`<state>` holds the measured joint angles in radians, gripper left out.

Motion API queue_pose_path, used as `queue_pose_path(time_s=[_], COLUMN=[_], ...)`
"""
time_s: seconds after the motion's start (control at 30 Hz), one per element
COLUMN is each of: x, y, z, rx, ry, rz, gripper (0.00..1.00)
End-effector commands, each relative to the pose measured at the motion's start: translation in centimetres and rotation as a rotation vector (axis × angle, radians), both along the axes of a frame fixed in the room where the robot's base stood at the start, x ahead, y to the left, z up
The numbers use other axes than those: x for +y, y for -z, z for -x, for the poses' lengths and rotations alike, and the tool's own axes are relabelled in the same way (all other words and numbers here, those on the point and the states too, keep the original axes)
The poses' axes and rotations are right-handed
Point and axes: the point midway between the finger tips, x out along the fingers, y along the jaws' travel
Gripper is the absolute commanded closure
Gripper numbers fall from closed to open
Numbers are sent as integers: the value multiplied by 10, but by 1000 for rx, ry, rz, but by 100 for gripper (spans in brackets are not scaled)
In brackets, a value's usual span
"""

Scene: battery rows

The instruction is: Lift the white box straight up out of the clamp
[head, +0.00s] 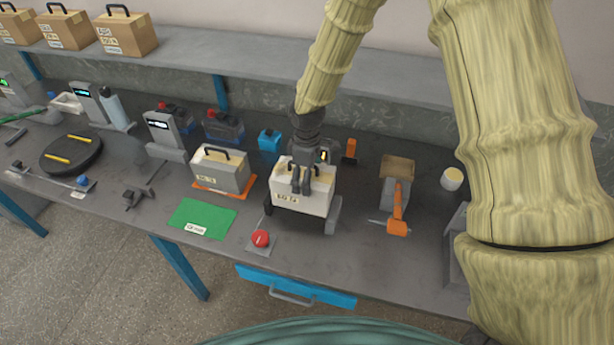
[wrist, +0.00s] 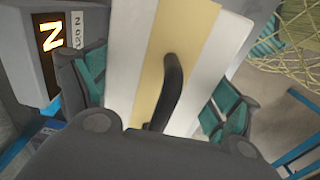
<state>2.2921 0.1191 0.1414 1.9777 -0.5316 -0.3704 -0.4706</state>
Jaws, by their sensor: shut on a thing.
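The white box (head: 305,200) has a label on its front and sits at the dark clamp (head: 289,214) in the middle of the bench in the head view. A grey block of the clamp (head: 333,214) stands at the box's right side. My gripper (head: 293,182) reaches down from above onto the box top and is shut on its dark handle. In the wrist view the white box (wrist: 122,70) fills the middle, with a tan strip and the black handle (wrist: 170,90) between my fingers. The head view does not show clearly whether the box's underside touches the clamp.
A grey-beige box (head: 221,173) on an orange mat stands to the left. A green mat (head: 201,218) and a red button (head: 261,238) are in front. An orange-handled clamp (head: 397,215) and a white cup (head: 452,179) are to the right. A shelf (head: 220,60) runs behind.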

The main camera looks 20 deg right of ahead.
Motion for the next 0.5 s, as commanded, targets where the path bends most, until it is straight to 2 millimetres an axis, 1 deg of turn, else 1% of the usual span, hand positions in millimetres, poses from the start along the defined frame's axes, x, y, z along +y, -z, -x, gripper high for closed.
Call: queue_pose_path(time_s=[0.03, 0.5], x=[0, 0], y=[-5, -21], z=[-1, -1], rx=[-1, -1], ry=[0, 0], rz=[0, 0], gripper=[76, 76])
